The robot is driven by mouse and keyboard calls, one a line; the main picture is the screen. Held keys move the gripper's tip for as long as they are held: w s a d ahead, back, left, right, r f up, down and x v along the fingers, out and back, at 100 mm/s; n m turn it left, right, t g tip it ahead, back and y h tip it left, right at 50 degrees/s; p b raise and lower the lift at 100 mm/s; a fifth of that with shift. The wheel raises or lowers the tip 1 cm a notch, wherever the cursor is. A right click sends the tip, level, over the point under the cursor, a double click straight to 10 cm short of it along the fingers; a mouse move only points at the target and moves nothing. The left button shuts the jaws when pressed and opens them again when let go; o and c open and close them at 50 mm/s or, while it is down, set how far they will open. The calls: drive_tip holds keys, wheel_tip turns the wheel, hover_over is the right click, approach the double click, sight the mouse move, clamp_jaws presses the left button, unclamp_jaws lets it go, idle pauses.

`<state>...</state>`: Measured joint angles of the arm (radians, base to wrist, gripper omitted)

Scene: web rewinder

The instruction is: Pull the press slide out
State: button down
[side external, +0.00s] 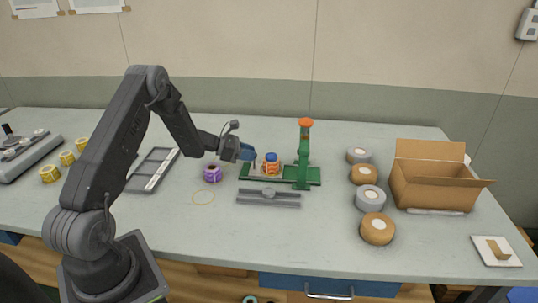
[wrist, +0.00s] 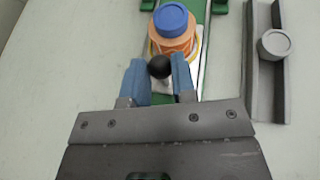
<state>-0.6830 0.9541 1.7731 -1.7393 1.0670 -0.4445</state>
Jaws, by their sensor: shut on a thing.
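The green press (side external: 304,150) stands on its green base (side external: 313,177), with an orange knob on top. A light press slide (side external: 258,174) lies on the left part of the base, left of the press column. An orange roll with a blue top (side external: 271,164) sits on the slide; it also shows in the wrist view (wrist: 173,30). The slide's black ball knob (wrist: 160,66) stands at the near end of the slide. My gripper (wrist: 159,78) has its two blue fingers on either side of the knob and is shut on it.
A grey channel (side external: 245,198) with a round grey piece lies in front of the press. Tape rolls (side external: 370,198) and an open carton (side external: 430,188) are at the right. A grey tray (side external: 152,170) is further left.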

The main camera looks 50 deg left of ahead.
drive_tip(key=shift+s+a, duration=1.15)
drive_tip(key=shift+a, duration=0.05)
drive_tip(key=c, duration=0.9)
unclamp_jaws()
drive_tip(key=shift+s, duration=0.1)
drive_tip(key=v, duration=1.3)
drive_tip(key=shift+s+a+r, duration=0.1)
drive_tip(key=shift+s+a, duration=0.05)
drive_tip(key=shift+s, duration=0.1)
